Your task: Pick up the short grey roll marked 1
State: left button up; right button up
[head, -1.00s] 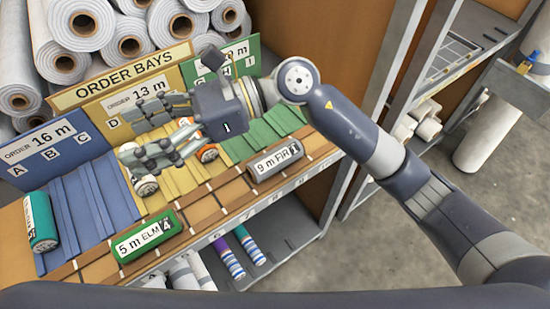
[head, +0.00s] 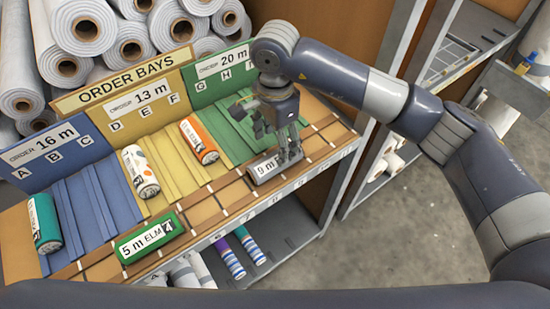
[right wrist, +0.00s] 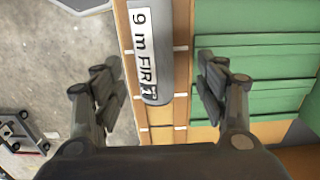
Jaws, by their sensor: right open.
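The short grey roll marked 1 (head: 262,169), labelled 9 m FIR, lies on the brown front ledge of the bays, right of centre in the head view. My right gripper (head: 278,146) is open and points down over it, hiding part of its right end. In the right wrist view the roll (right wrist: 150,50) lies lengthwise between the two spread fingers (right wrist: 157,66), with a gap on each side. I cannot tell exactly how high the fingertips are above the ledge. My left gripper is not in view.
A green roll marked 4 (head: 150,238) lies farther left on the ledge. A teal roll (head: 44,222), a white roll (head: 140,171) and an orange-ended roll (head: 199,140) lie in the blue and yellow bays. The green bay (head: 218,118) looks empty.

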aim_at(275, 163)
jog(key=shift+s+f+p, duration=0.15)
jog(key=shift+f+p, duration=0.35)
jog(key=shift+f, duration=0.05)
jog(key=f, duration=0.1)
jog(key=f+p, duration=0.2)
jog(key=shift+s+d+f, duration=0.15)
jog(key=shift+s+d, duration=0.05)
jog(key=shift+d, duration=0.05)
jog(key=shift+f, duration=0.55)
jog(key=c, duration=1.2)
